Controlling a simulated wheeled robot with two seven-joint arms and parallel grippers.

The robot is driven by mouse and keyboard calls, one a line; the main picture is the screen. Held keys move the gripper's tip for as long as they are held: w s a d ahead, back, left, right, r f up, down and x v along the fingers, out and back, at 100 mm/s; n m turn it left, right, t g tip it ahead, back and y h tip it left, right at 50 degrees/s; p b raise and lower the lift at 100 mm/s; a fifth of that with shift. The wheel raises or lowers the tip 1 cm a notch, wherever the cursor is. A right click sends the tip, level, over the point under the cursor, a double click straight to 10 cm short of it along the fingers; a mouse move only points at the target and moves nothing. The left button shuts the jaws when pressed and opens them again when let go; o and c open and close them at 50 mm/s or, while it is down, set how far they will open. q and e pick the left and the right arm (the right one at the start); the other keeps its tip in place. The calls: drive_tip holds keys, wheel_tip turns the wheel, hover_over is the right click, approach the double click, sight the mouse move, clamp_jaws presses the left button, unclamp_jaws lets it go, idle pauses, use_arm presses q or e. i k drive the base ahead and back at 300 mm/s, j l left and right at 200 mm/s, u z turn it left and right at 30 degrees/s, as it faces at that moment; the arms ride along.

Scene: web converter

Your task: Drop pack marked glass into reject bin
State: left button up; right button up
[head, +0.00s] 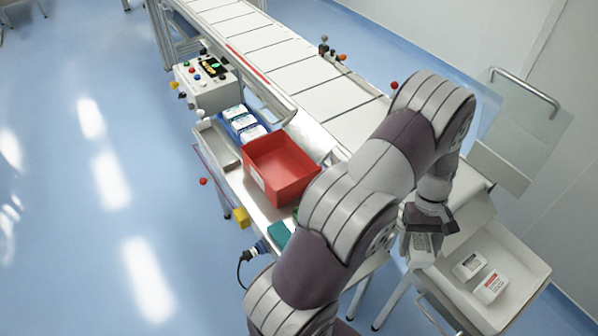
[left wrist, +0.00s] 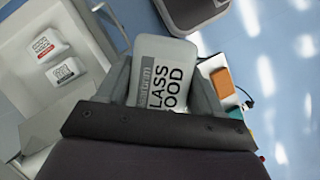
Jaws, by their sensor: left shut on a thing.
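My left gripper (head: 432,222) is shut on a white pack (head: 420,246), held up by the near left edge of the white tray. In the left wrist view the pack (left wrist: 165,72) sits between the fingers, with a grey band and large dark letters, partly hidden, that read like "LASS" and "OOD". A red open bin (head: 262,178), the likely reject bin, stands on the machine's side shelf, left of the gripper and well apart from it. Its visible inside looks empty. My right gripper is not in view.
The white tray (head: 532,268) at the right holds two packs, one with a dark label (head: 468,265) and one with a red label (head: 491,286). A blue holder with several white packs (head: 241,124) stands behind the red bin. The conveyor (head: 290,55) runs behind. My arm crosses beside the bin.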

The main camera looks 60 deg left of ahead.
sight(275, 176)
drive_tip(key=i+u, duration=0.1)
drive_tip(key=u, duration=0.4)
drive_tip(key=i+l+u, duration=0.1)
drive_tip(key=u, duration=0.85)
drive_tip(key=i+l+u, duration=0.1)
drive_tip(key=u, duration=0.4)
drive_tip(key=l+u, duration=0.25)
drive_tip(key=u, duration=0.25)
